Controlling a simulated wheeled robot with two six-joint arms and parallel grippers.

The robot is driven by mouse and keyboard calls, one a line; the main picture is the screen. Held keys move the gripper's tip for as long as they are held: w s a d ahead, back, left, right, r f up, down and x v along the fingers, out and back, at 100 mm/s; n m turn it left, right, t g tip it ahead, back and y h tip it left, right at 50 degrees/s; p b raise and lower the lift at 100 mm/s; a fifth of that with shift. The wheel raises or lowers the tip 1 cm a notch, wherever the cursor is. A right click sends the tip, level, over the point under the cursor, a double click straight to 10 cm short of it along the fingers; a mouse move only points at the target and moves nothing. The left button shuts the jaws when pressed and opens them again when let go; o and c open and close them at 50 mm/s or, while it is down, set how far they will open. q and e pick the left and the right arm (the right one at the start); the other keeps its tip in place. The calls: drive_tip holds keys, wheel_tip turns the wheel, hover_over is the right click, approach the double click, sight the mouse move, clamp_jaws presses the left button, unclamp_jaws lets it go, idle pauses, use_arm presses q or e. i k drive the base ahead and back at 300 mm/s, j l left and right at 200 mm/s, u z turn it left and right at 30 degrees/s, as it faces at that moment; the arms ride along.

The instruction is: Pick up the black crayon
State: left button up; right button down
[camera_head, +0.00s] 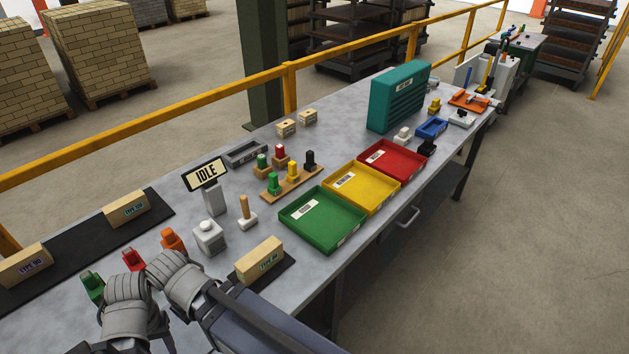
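A short upright black piece (310,160), which may be the black crayon, stands at the far right end of a small wooden rack (293,182). Beside it in the rack are a yellow piece (292,170) and a green piece (273,183). My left gripper (124,285) is at the lower left over the table's near end. My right gripper (168,268) is just to its right. Both are well to the left of the rack and apart from it. Their fingertips are hard to make out, so I cannot tell whether they are open.
Green (345,243), yellow (377,207) and red (404,176) trays lie right of the rack. Small coloured holders sit by the grippers.

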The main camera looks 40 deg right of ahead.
sight(309, 165)
drive_tip(key=z, duration=1.3)
drive_tip(key=i+l+z, duration=0.15)
drive_tip(key=l+z, duration=0.25)
drive_tip(key=i+l+z, duration=0.25)
drive_tip(key=l+z, duration=0.15)
drive_tip(key=i+l+z, duration=0.25)
drive_tip(key=l+z, duration=0.15)
drive_tip(key=i+l+z, duration=0.4)
drive_tip(key=i+u, duration=0.25)
drive_tip(key=i, duration=0.3)
drive_tip(key=i+u, duration=0.2)
drive_tip(key=u, duration=0.2)
drive_tip(key=i+u, duration=0.15)
drive_tip(key=u, duration=0.3)
drive_tip(key=i+l+u, duration=0.1)
drive_tip(key=u, duration=0.3)
drive_tip(key=i+u, duration=0.15)
drive_tip(key=u, duration=0.25)
drive_tip(key=i+u, duration=0.15)
drive_tip(key=u, duration=0.25)
drive_tip(key=i+l+u, duration=0.1)
drive_tip(key=u, duration=0.35)
drive_tip(key=i+l+u, duration=0.15)
drive_tip(key=u, duration=0.25)
drive_tip(key=i+l+u, duration=0.1)
drive_tip(key=u, duration=0.3)
drive_tip(key=i+l+u, duration=0.25)
drive_tip(key=u, duration=0.2)
drive_tip(key=i+l+u, duration=0.15)
drive_tip(key=l+u, duration=0.3)
